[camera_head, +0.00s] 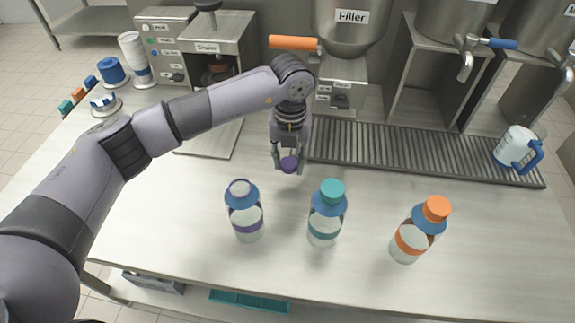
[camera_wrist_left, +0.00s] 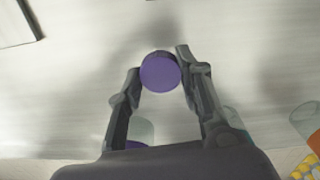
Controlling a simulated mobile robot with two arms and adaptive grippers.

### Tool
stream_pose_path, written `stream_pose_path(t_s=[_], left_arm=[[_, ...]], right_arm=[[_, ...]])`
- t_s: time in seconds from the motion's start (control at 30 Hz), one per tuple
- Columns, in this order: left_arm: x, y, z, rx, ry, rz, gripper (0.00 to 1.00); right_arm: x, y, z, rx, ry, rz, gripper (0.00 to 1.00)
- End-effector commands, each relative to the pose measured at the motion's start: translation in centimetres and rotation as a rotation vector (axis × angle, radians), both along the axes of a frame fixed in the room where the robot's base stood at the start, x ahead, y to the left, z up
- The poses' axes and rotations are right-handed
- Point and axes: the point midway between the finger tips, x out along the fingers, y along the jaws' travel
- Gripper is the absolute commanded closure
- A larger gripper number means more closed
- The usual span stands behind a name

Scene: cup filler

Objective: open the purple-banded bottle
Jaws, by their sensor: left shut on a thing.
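The purple-banded bottle (camera_head: 246,214) stands upright at the left of the bottle row. It has a blue shoulder, and its top shows pale grey with no purple cap on it. My left gripper (camera_head: 289,163) is shut on a round purple cap (camera_head: 289,165), above the counter behind the bottles and apart from the bottle. In the left wrist view the purple cap (camera_wrist_left: 161,71) sits between the two fingertips. My right gripper is not in view.
A teal-capped bottle (camera_head: 327,214) and an orange-capped bottle (camera_head: 418,231) stand right of the purple-banded one. A drip grate (camera_head: 420,152), the filler (camera_head: 350,40) and the shaker machine (camera_head: 205,50) are behind. A blue-handled jug (camera_head: 516,148) stands on the grate's right end. The counter's front right is clear.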

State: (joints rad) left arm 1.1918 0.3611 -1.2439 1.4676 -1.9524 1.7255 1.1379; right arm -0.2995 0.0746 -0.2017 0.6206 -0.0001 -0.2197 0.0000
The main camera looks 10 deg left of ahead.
Motion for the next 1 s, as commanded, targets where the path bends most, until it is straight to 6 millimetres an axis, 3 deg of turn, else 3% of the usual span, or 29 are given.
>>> stream_pose_path(t_s=[0.43, 0.8, 0.83, 1.0], left_arm=[[0.0, 0.0, -4.7, -0.001, 0.002, -0.002, 1.00], [0.0, 0.0, -5.4, -0.001, 0.000, -0.003, 1.00], [0.0, 0.0, -5.3, -0.001, -0.001, -0.003, 0.66], [0.0, 0.0, -5.2, -0.001, 0.000, -0.003, 0.54]], right_arm=[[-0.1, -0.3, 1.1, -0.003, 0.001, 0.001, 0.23], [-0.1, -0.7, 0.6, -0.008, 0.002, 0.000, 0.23], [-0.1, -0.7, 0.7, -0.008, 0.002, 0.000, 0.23], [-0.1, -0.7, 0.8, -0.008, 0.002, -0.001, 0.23]])
